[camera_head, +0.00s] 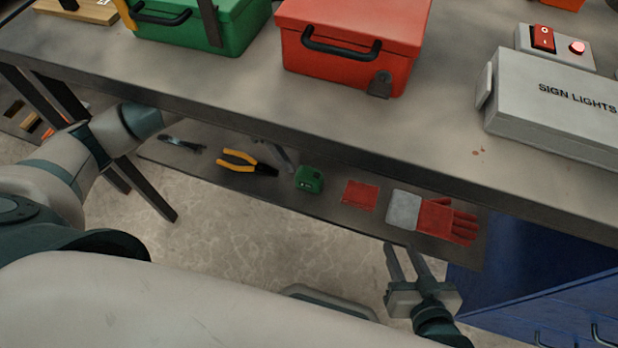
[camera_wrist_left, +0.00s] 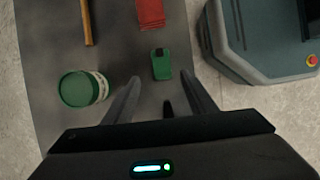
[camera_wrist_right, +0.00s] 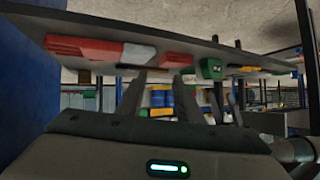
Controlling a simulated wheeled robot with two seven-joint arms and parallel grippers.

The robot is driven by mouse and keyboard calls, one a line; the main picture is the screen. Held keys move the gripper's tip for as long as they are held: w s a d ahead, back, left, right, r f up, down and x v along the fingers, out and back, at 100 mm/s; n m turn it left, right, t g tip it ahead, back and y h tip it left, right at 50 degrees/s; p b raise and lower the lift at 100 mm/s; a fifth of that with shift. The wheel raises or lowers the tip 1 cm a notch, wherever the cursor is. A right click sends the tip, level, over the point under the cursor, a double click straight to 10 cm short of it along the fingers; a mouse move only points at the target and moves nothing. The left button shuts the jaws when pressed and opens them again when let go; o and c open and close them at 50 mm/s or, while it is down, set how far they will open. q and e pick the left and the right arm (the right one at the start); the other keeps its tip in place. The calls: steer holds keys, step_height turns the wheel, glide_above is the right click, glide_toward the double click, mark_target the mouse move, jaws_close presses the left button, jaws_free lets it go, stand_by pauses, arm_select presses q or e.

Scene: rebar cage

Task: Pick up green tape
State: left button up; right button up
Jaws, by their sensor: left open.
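The green tape (camera_head: 310,179), a small tape measure, lies on the lower shelf between the pliers and a red cloth. In the left wrist view the green tape (camera_wrist_left: 162,66) shows just beyond and between the fingertips of my left gripper (camera_wrist_left: 160,78), which is open and empty. In the head view that gripper is mostly hidden under the tabletop; grey finger parts show close to the tape's left. The green tape (camera_wrist_right: 212,68) also shows at the shelf edge in the right wrist view. My right gripper (camera_head: 400,247) is open and empty, below the red glove.
Yellow-handled pliers (camera_head: 245,162), the red cloth (camera_head: 360,195) and a red-grey glove (camera_head: 435,216) lie along the shelf. The tabletop edge (camera_head: 330,150) overhangs the shelf. A blue cabinet (camera_head: 545,300) stands at right.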

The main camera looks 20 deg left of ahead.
mark_target(305, 171)
arm_select(q)
steer(key=x, duration=0.4)
steer(key=shift+s+d+f, duration=0.1)
steer(key=shift+d+f, duration=0.1)
steer(key=shift+f, duration=0.15)
steer(key=shift+d+f, duration=0.25)
steer(key=shift+f, duration=0.45)
arm_select(e)
steer(key=shift+w+a+r+t, duration=0.3)
steer(key=shift+w+r+t, duration=0.25)
steer(key=shift+r, duration=0.2)
arm_select(q)
steer(key=shift+f, duration=0.1)
steer(key=shift+d+f, duration=0.15)
steer(key=shift+f, duration=0.1)
steer(key=b+x, duration=0.1)
steer(key=x, duration=0.2)
steer(key=shift+s, duration=0.15)
steer(key=shift+d+f, duration=0.3)
steer(key=shift+f, duration=0.35)
arm_select(e)
steer(key=shift+w+a+r+t+y, duration=0.15)
steer(key=shift+a+r+t, duration=0.15)
steer(key=shift+r, duration=0.15)
steer(key=shift+w+a+r+t+y, duration=0.15)
steer(key=shift+r+t, duration=0.1)
steer(key=shift+r, duration=0.15)
steer(key=shift+d+f, duration=0.1)
arm_select(q)
jaws_close()
